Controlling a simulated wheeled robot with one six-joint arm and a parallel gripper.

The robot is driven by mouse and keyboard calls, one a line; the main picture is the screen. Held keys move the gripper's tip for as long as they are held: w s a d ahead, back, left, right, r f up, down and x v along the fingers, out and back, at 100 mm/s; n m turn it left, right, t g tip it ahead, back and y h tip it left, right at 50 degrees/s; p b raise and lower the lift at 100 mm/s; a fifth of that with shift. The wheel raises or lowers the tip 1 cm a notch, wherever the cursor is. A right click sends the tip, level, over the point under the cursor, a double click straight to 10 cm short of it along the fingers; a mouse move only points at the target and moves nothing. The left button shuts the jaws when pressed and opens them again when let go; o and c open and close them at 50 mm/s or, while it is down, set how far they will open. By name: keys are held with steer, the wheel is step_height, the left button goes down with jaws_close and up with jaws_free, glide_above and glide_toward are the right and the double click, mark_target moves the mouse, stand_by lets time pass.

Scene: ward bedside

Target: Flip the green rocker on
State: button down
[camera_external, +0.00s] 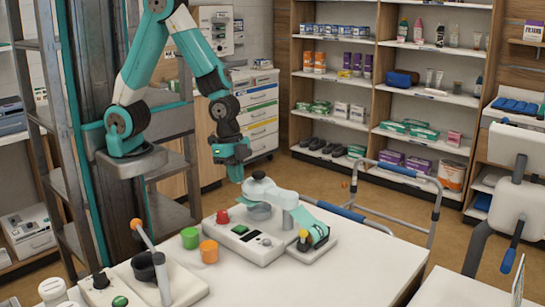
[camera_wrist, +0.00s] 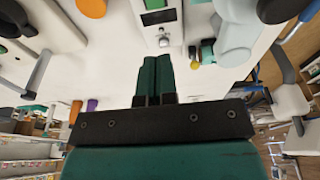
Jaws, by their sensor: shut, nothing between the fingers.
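A white bench device (camera_external: 255,238) stands on the white table, with a small green part (camera_external: 240,229) beside a dark panel on its top. That green part also shows at the top edge of the wrist view (camera_wrist: 153,4). Another green spot (camera_external: 119,301) is on the device at the lower left. I cannot tell which of these is the rocker or how it is tilted. My gripper (camera_external: 235,174) is shut and empty, pointing down above and behind the white device, touching nothing. Its closed fingers (camera_wrist: 155,62) point toward the device in the wrist view.
An upright orange-tipped lever (camera_external: 143,235) stands at the left. A walking frame (camera_external: 436,215) is behind the table. The table's front right is clear.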

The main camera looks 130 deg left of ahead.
mark_target(246, 227)
steer(key=w+f, duration=0.1)
steer(key=f, duration=0.3)
steer(key=f+p, duration=0.1)
steer(key=f, duration=0.3)
steer(key=w+f+p, duration=0.1)
steer(key=f, duration=0.4)
steer(key=shift+w, duration=0.3)
steer(key=shift+f, duration=0.1)
